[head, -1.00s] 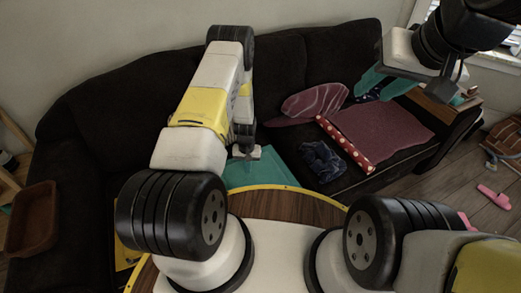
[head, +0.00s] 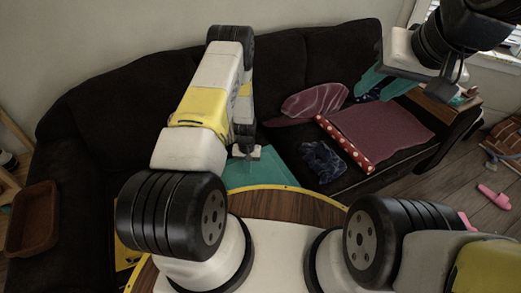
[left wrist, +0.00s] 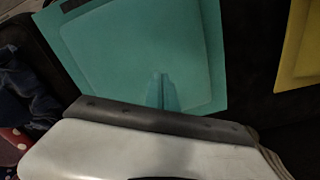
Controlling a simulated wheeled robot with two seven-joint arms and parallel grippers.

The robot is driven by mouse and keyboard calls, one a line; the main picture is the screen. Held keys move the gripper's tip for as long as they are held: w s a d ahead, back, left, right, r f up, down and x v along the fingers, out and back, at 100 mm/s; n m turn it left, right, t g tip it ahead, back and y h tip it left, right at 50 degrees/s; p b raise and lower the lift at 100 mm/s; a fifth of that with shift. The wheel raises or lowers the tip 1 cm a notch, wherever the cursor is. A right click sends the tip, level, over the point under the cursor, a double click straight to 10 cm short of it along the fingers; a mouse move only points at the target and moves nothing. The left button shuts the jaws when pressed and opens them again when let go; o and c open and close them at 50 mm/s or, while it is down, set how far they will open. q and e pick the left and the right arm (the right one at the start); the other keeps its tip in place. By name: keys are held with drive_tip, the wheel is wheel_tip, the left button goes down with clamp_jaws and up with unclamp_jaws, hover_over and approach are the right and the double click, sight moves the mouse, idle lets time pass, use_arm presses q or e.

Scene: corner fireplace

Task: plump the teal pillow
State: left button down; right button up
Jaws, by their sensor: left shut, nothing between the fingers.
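The teal pillow (head: 285,167) lies on the dark sofa seat, partly hidden by my left arm and the wooden round top in front. In the left wrist view it appears as a teal square (left wrist: 120,45) with a raised middle. My left gripper (head: 244,158) points down over it. Its teal fingers (left wrist: 161,88) are shut together with nothing between them, and overlap the pillow's surface in view; I cannot tell whether they touch it.
A dark blue crumpled cloth (head: 322,162) lies right of the pillow, beside a red dotted roll (head: 345,144) and a maroon cloth (head: 385,133). A striped pillow (head: 308,102) rests behind. A yellow pillow (left wrist: 300,45) shows in the left wrist view. A brown bin (head: 32,218) is at left.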

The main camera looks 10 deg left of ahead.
sight(256, 173)
use_arm(q)
drive_tip(key=shift+f, duration=0.1)
drive_tip(key=shift+f, duration=1.25)
drive_tip(key=shift+w+d+r, duration=0.55)
drive_tip(key=shift+d+r, duration=0.15)
drive_tip(key=shift+d, duration=0.05)
drive_tip(key=shift+w+d+r, duration=0.5)
drive_tip(key=shift+d+r, duration=0.15)
drive_tip(key=shift+d, duration=0.05)
drive_tip(key=shift+f, duration=1.4)
drive_tip(key=shift+d+r, duration=0.1)
drive_tip(key=shift+r, duration=0.05)
